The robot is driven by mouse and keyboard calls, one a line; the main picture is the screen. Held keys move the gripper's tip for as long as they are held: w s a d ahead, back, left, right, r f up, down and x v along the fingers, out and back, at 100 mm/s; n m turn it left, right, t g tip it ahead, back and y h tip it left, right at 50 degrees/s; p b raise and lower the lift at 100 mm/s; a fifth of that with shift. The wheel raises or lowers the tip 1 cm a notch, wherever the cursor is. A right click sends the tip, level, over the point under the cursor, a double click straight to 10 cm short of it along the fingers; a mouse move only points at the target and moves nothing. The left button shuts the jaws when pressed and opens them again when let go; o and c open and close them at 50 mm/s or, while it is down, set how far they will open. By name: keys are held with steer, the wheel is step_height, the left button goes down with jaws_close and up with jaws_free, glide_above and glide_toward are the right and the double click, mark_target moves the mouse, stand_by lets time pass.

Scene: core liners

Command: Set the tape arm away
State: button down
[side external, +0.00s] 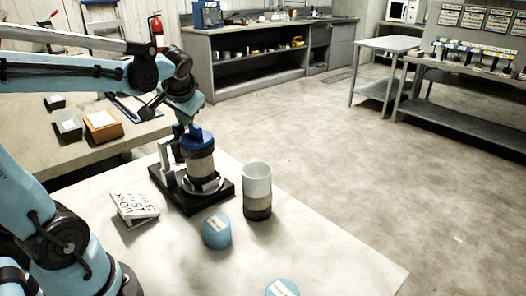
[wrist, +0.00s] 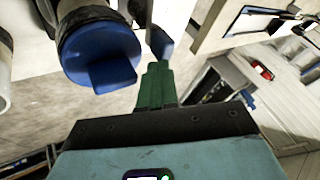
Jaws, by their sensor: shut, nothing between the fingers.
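A core liner (side external: 200,163) stands upright on a black base (side external: 211,202), topped by a blue cap (side external: 199,137). The cap fills the upper left of the wrist view (wrist: 100,45). A pale upright bracket (side external: 167,154) stands on the base just left of the liner; it looks like the tape arm's stand, but I cannot tell for sure. My gripper (wrist: 157,68) has green fingers, closed together and empty. Its fingertips are beside the cap, close to a small blue tab (wrist: 160,43); contact is unclear. In the side view my gripper (side external: 181,129) is partly hidden by the cap.
An open liner (side external: 257,190) stands right of the base. A blue cap with a label (side external: 217,231) lies in front, another labelled blue disc (side external: 282,288) at the table's front edge. A printed booklet (side external: 135,208) lies left. A side table (side external: 75,160) holds small boxes. The table's right part is clear.

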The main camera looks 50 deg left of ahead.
steer(key=shift+a+n, duration=0.1)
steer(key=shift+n, duration=0.2)
steer(key=a+n+g, duration=0.1)
steer(key=n, duration=0.1)
steer(key=a+n+g, duration=0.1)
steer(key=shift+w+a+n+g+y, duration=0.2)
steer(key=shift+n+g+y, duration=0.1)
steer(key=shift+n+g, duration=0.1)
steer(key=a+n+g, duration=0.1)
steer(key=n, duration=0.1)
steer(key=s+a+n+g, duration=0.1)
steer(key=n, duration=0.1)
steer(key=shift+a+g, duration=0.3)
steer(key=shift+a, duration=0.1)
steer(key=v, duration=1)
steer(key=shift+w, duration=0.2)
steer(key=shift+a+r, duration=0.1)
steer(key=shift+a, duration=0.05)
